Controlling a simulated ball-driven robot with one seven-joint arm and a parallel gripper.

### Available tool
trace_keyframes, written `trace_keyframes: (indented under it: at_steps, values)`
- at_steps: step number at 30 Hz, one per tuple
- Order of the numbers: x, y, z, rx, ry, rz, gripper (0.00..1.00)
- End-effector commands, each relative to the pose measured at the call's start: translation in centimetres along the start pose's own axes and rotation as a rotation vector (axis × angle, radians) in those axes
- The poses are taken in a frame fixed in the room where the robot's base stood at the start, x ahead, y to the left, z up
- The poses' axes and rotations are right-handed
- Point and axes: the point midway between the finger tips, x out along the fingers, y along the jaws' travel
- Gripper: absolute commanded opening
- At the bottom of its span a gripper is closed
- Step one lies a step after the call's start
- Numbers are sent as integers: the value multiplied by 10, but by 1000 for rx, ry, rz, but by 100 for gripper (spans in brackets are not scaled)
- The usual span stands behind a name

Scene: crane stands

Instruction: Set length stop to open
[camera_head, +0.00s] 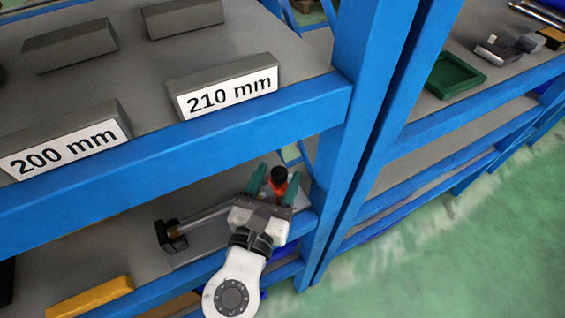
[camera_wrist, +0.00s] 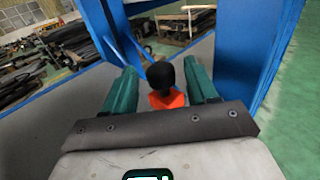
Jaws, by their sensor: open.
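My gripper (camera_head: 277,182) is over the lower shelf of the blue rack, near its right upright. Its two green fingers are open and stand on either side of a black knob (camera_head: 279,174) with an orange-red base. In the wrist view the black knob (camera_wrist: 163,76) and its orange base (camera_wrist: 166,100) sit between the fingers, with a small gap visible to each. The length stop (camera_head: 190,229) appears to be the device on this shelf, with a metal rod and a dark end block at the left. Its part under my gripper is hidden.
A blue upright (camera_head: 350,130) stands close at the right. A yellow bar (camera_head: 92,298) lies lower left.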

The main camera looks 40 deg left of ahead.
Motion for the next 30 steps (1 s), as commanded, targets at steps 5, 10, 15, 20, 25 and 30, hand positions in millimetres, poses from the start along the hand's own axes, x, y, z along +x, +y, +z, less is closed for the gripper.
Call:
trace_keyframes:
  at_steps: [5, 10, 15, 20, 25, 30]
  values:
    - [24, -1, 0, 1, 0, -2, 58]
    - [34, 0, 0, 2, 1, 0, 58]
    - [36, -1, 0, 2, 1, -1, 58]
    - [35, -1, 0, 2, 1, -1, 54]
    - [35, -1, 0, 2, 1, -1, 37]
    - [35, -1, 0, 2, 1, -1, 21]
